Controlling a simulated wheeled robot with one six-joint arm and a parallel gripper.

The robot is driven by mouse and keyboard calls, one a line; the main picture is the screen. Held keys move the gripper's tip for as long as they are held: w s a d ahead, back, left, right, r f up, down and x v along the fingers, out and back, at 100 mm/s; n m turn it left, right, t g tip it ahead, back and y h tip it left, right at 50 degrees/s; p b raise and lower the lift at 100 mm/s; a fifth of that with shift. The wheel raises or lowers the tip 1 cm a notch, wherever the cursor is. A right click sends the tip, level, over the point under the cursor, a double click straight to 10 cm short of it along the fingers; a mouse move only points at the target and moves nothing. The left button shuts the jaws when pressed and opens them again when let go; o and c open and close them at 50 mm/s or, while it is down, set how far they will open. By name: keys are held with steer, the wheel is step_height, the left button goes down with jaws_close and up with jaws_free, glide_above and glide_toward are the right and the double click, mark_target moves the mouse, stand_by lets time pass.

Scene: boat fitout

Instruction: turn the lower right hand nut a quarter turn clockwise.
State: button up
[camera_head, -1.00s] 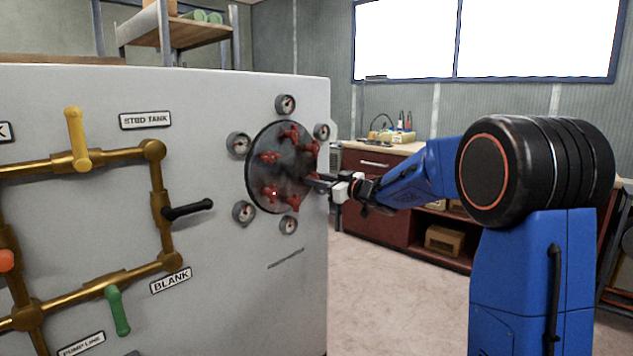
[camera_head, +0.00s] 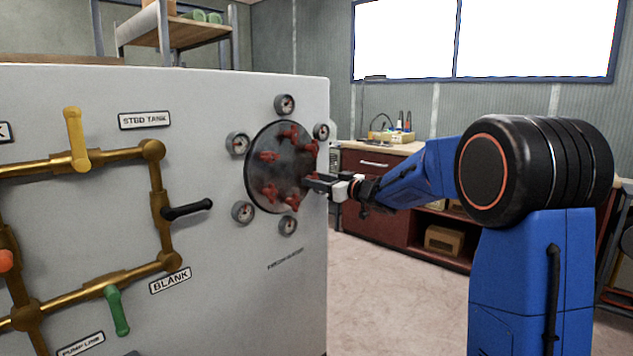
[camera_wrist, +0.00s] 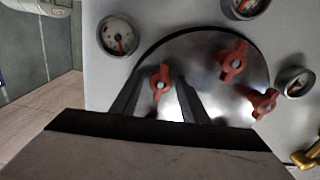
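A dark round plate (camera_head: 257,178) on the white panel carries several red wing nuts. In the head view the lower nuts on the left (camera_head: 270,193) and at the bottom (camera_head: 291,200) show. The lower right nut is hidden there behind my gripper (camera_head: 316,183), which reaches in from the right. In the wrist view, which looks turned over, this nut (camera_wrist: 160,87) lies between the two fingers of my gripper (camera_wrist: 158,98). The fingers are open, with a gap on each side of the nut. Whether they reach around its wings I cannot tell.
Several gauges ring the plate, one below it (camera_head: 288,226) and one at its lower left (camera_head: 243,212). Brass pipes (camera_head: 166,215) with coloured handles are on the panel's left. A workbench (camera_head: 378,190) stands behind my arm; the floor between is clear.

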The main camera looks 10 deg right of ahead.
steer(key=v, duration=1.7)
steer(key=shift+s, duration=0.15)
steer(key=shift+d, duration=0.1)
steer(key=shift+o, duration=0.2)
steer(key=shift+m, duration=0.5)
steer(key=x, duration=1.1)
steer(key=r+x, duration=0.1)
steer(key=x, duration=0.4)
steer(key=c, duration=1)
